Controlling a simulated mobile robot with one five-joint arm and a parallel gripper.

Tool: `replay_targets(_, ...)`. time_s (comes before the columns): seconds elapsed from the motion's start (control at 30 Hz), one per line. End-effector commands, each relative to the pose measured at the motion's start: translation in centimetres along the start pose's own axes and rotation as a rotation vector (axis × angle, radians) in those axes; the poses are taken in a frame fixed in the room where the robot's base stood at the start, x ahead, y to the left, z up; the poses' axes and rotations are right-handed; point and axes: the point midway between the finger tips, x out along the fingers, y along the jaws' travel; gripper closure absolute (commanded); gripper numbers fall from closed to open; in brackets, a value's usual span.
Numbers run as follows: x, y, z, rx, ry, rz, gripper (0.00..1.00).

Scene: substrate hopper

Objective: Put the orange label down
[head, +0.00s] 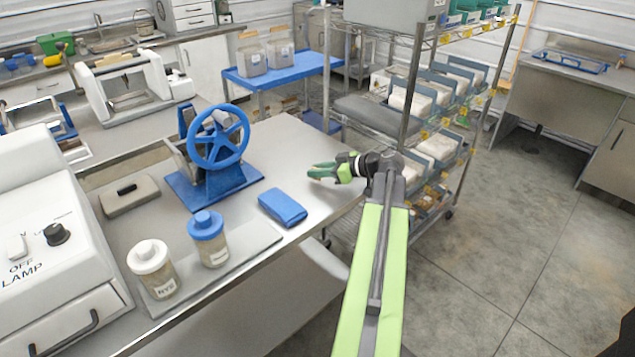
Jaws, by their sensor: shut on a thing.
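My gripper (322,172) has green jaws and is at the end of my green arm. It is over the right end of the steel bench (290,145), to the right of the blue hand-wheel device. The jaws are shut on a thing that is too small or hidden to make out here. I take it for the orange label, but no orange shows clearly at the jaws. I cannot tell how far the jaws are above the bench top.
A wire shelf (410,70) with bins stands right behind my gripper. Bare bench top lies around the jaws.

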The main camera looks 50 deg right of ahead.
Motion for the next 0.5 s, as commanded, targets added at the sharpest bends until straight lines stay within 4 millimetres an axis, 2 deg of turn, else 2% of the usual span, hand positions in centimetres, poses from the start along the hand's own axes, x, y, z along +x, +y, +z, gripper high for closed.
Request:
replay_targets(0.03,0.7,0.0,1.8,0.000,0.000,0.000,1.00)
replay_targets(0.1,1.1,0.0,2.8,0.000,0.000,0.000,1.00)
replay_targets(0.37,1.1,0.0,2.4,-0.001,0.000,-0.002,1.00)
replay_targets(0.5,1.3,0.0,2.9,-0.001,0.000,-0.002,1.00)
